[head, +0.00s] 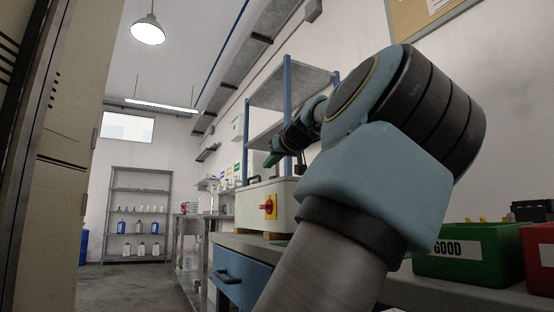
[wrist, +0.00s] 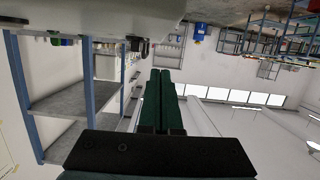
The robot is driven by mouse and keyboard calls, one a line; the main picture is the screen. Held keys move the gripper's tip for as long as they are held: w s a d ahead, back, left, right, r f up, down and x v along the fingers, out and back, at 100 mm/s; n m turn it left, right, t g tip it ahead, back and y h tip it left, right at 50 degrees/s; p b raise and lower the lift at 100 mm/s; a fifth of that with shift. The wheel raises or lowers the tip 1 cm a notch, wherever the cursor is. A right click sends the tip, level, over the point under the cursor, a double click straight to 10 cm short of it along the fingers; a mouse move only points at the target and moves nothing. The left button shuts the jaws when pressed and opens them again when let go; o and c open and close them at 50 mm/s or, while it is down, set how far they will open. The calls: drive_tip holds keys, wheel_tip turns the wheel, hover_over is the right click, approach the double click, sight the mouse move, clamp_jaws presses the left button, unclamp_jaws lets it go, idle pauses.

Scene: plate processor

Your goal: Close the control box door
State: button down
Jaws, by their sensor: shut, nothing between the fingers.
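The control box (head: 251,209) is a pale beige box on the workbench. A red knob on a yellow plate (head: 268,206) is on its front. Whether its door is open or closed cannot be told. My gripper (head: 272,160) is above the box in the head view, small and partly hidden by my arm. In the wrist view, my gripper (wrist: 160,72) shows two dark green fingers pressed together with nothing between them. A pale surface (wrist: 100,18), probably the box, fills the upper left there, apart from the fingertips. A black fitting (wrist: 138,45) shows at its edge.
The workbench (head: 228,241) has a blue drawer (head: 240,280). A green bin marked GOOD (head: 470,256) and a red bin (head: 540,262) stand at the right. A grey shelf on blue posts (head: 290,85) is close behind my gripper. A tall cabinet edge (head: 60,160) is at left.

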drive_tip(key=p+v, duration=0.1)
drive_tip(key=v, duration=0.9)
drive_tip(key=shift+r, duration=0.25)
